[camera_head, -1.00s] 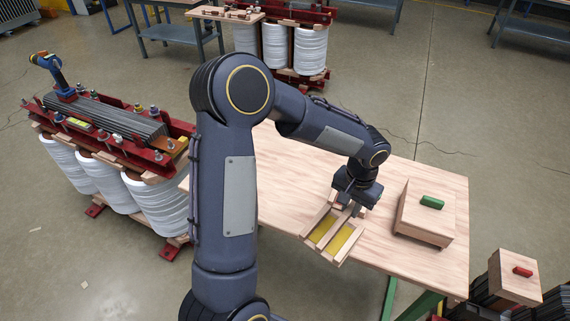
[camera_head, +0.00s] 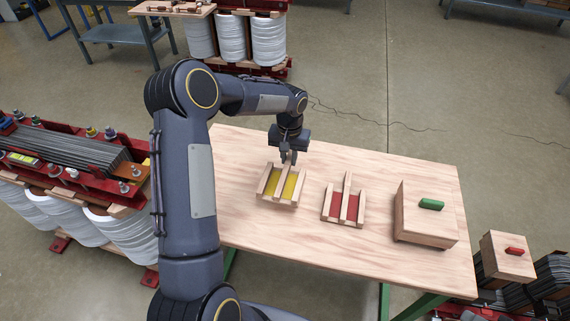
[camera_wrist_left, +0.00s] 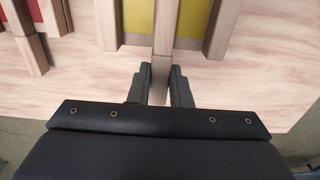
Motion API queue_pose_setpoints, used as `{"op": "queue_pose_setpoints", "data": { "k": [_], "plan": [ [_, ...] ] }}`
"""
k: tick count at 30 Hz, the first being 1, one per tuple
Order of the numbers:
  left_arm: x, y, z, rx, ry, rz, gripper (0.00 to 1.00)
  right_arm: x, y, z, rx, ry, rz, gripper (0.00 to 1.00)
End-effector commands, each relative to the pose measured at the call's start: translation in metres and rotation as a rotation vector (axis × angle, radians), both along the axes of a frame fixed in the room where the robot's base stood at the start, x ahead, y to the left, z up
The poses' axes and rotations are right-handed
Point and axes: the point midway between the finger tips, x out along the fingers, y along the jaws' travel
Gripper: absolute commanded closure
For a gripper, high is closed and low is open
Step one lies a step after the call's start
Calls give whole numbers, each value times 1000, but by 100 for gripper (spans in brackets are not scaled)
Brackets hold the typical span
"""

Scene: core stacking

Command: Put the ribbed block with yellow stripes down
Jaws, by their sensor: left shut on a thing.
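The ribbed block with yellow stripes (camera_head: 269,184) is a light wooden piece with raised ribs and yellow strips between them. It is at the middle of the wooden table (camera_head: 260,230), level, on or just above the top; I cannot tell if it touches. My left gripper (camera_head: 289,158) is above its far end, shut on the middle rib. In the left wrist view, the fingers (camera_wrist_left: 161,85) flank that rib, with yellow strips (camera_wrist_left: 194,18) on both sides. My right gripper is not in view.
A similar ribbed block with red stripes (camera_head: 344,208) lies just right of the yellow-striped one. A wooden box with a green handle (camera_head: 426,222) stands farther right. The table's front left is clear. A red-framed core with white coils (camera_head: 80,165) stands left of the table.

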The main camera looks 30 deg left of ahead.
Motion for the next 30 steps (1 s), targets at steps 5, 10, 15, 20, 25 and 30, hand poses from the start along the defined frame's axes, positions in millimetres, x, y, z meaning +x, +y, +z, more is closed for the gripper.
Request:
{"op": "queue_pose_setpoints", "data": {
  "k": [5,10,15,20,25,30],
  "plan": [
    [2,9,-11,-1,0,1,100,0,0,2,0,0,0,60],
    [2,18,-25,-1,2,0,100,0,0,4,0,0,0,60],
    [2,17,-49,-1,1,-1,100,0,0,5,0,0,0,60],
    [3,17,-51,-1,-2,-1,100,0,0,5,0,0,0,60],
    [3,17,-54,0,-1,0,100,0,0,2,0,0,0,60],
    [3,17,-53,0,-1,0,65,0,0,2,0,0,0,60]
  ]
}}
